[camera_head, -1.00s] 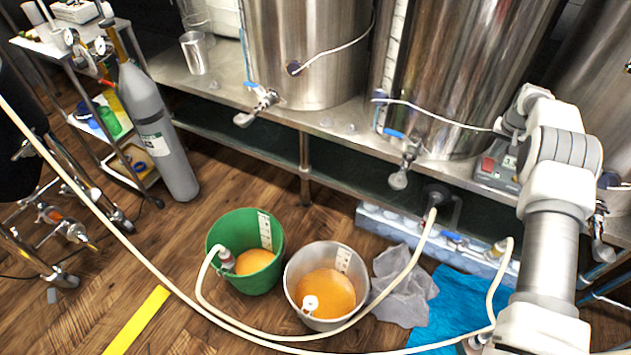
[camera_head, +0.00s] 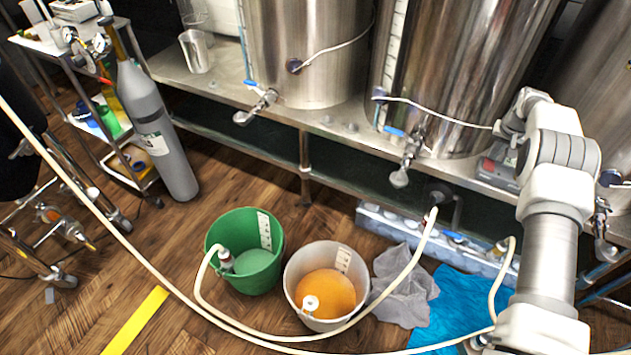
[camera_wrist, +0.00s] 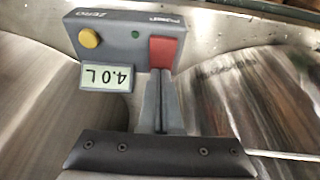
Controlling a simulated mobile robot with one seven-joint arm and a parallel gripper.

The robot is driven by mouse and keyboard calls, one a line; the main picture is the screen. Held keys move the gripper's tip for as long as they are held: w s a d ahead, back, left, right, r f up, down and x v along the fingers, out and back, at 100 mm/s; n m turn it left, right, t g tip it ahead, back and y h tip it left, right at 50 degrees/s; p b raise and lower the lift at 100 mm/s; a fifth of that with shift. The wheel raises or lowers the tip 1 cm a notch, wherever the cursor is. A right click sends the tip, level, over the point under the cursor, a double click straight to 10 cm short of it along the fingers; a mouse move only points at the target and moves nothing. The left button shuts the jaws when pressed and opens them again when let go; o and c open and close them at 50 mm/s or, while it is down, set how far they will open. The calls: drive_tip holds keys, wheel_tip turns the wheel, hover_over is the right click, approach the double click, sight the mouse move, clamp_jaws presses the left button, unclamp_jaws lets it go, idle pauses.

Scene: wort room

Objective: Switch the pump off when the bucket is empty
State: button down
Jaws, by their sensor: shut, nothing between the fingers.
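In the head view the box (camera_head: 497,170) sits on the steel bench at right. My gripper (camera_wrist: 160,76) is shut and empty, its tips at the red switch's near edge; I cannot tell whether they touch. The green bucket (camera_head: 236,224) holds a hose end; its bottom looks pale green, with no orange liquid visible. A dark pump (camera_head: 437,193) is under the bench.
A pale bucket (camera_head: 297,272) with orange liquid stands beside the green one. A pale hose (camera_head: 385,293) loops across the floor. A grey cloth (camera_head: 403,288) and blue cloth (camera_head: 455,301) lie at right. Steel tanks (camera_head: 465,75) stand on the bench.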

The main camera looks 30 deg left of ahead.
drive_tip(key=shift+r+p, duration=1.5)
drive_tip(key=shift+r, duration=1.4)
drive_tip(key=shift+r, duration=0.1)
drive_tip(key=s+v, duration=0.1)
drive_tip(key=v, duration=1.5)
drive_tip(key=s+r+t, duration=0.1)
drive_tip(key=s+r, duration=1.2)
drive_tip(key=s, duration=0.1)
drive_tip(key=s+r, duration=0.4)
drive_tip(key=s, duration=1)
drive_tip(key=s+f+t+p, duration=0.1)
drive_tip(key=s+f, duration=0.1)
drive_tip(key=s, duration=0.7)
drive_tip(key=s+f, duration=0.2)
drive_tip(key=s, duration=0.8)
wheel_tip(320, 180, up, 20)
drive_tip(key=p, duration=2)
drive_tip(key=shift+w, duration=0.3)
drive_tip(key=shift+a+r, duration=0.1)
